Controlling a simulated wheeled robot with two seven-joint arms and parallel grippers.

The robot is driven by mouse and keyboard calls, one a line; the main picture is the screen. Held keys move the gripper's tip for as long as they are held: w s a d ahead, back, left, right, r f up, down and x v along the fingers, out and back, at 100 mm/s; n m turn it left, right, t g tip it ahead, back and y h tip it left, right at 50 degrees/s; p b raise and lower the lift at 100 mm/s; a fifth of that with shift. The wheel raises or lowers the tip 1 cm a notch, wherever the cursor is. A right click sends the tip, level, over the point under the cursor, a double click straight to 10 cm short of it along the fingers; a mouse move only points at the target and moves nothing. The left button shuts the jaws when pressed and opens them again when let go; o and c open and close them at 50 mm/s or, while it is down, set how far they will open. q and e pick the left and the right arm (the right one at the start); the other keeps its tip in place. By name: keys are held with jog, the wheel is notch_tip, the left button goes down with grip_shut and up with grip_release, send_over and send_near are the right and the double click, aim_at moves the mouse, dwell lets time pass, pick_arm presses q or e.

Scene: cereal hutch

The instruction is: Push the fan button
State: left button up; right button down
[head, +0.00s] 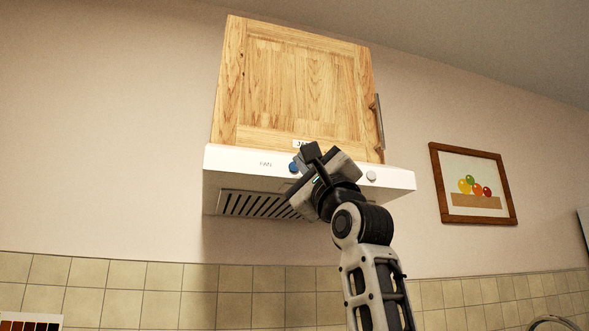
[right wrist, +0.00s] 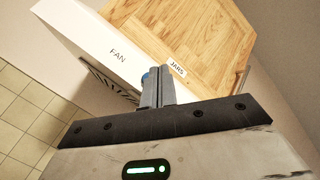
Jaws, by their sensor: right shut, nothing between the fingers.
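A white range hood (head: 238,163) hangs under a wooden cabinet and bears the printed word FAN (right wrist: 118,54). A blue round button (head: 294,167) sits on the hood's front, right of that word. In the right wrist view the blue button (right wrist: 146,77) is mostly hidden behind my fingers. My right gripper (head: 306,156) is shut and empty, with its fingertips at the hood front close beside the button. It also shows in the right wrist view (right wrist: 158,76). I cannot tell whether the fingers touch the button. My left gripper is out of view.
The wooden cabinet (head: 300,85) has a metal handle (head: 379,122) and a JARS label (right wrist: 177,68). A pale round knob (head: 371,176) is on the hood right of my gripper. A vent grille (head: 258,205) is underneath. A framed picture (head: 472,216) hangs at the right.

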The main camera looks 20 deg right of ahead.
jog(key=s+b, duration=0.2)
jog(key=s, duration=0.3)
jog(key=shift+s+d, duration=0.1)
dwell(0.6)
